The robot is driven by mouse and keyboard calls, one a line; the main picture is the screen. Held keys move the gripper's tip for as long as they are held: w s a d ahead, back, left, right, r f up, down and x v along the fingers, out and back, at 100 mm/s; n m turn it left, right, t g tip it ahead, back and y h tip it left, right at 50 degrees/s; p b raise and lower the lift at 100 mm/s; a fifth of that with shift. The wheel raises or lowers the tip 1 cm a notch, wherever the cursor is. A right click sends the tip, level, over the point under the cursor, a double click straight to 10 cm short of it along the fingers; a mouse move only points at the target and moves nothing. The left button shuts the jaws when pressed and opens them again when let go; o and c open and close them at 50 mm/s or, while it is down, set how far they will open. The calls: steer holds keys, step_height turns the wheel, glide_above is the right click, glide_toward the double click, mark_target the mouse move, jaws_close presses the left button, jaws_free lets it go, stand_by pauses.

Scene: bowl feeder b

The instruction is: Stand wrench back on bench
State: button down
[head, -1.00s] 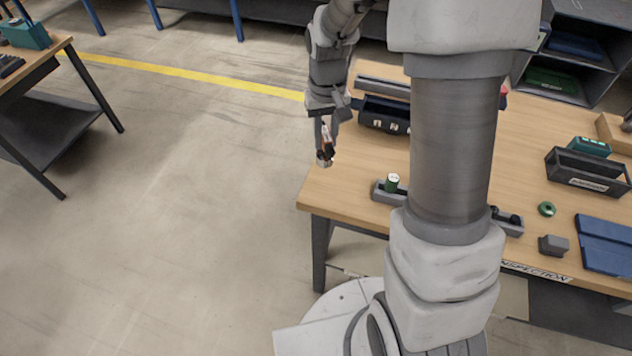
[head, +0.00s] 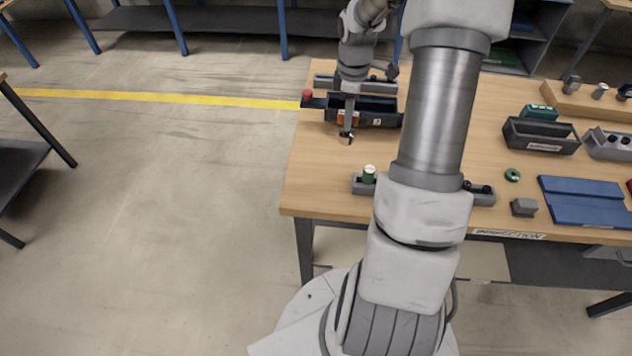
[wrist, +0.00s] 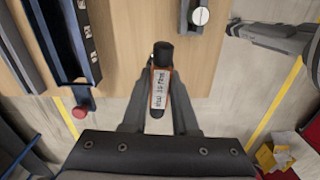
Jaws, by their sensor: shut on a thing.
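The wrench (wrist: 159,88) has a dark end and a white label in an orange surround. My gripper (wrist: 160,96) is shut on it, one finger on each side. The wooden bench top (wrist: 125,50) lies behind the wrench's dark end in the wrist view. My arm hides part of the bench.
The dark bin (head: 383,121) is close behind the wrench, with a red knob (head: 307,93) at its left. A grey rack (head: 359,188) holds a green cylinder with a white top (head: 369,173). The bench's front left is clear. A blue mat (head: 580,195) lies at the right.

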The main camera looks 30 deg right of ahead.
steer(key=shift+s+d+n, duration=0.2)
steer(key=shift+d+n, duration=0.2)
steer(key=shift+d, duration=0.5)
steer(key=shift+s+a+f+p, duration=0.2)
steer(key=shift+a+f+p, duration=0.05)
steer(key=shift+a+f, duration=1.65)
steer(key=shift+s+a+f+p, duration=0.15)
steer(key=shift+a+f+p, duration=0.1)
steer(key=shift+a+f, duration=1.6)
steer(key=shift+s+a+f+p, duration=0.2)
steer(key=shift+a+f+p, duration=0.05)
steer(key=shift+a+f, duration=1.65)
steer(key=c, duration=0.7)
jaws_free()
steer(key=shift+r, duration=0.1)
step_height(320, 180, up, 12)
steer(key=shift+r, duration=0.1)
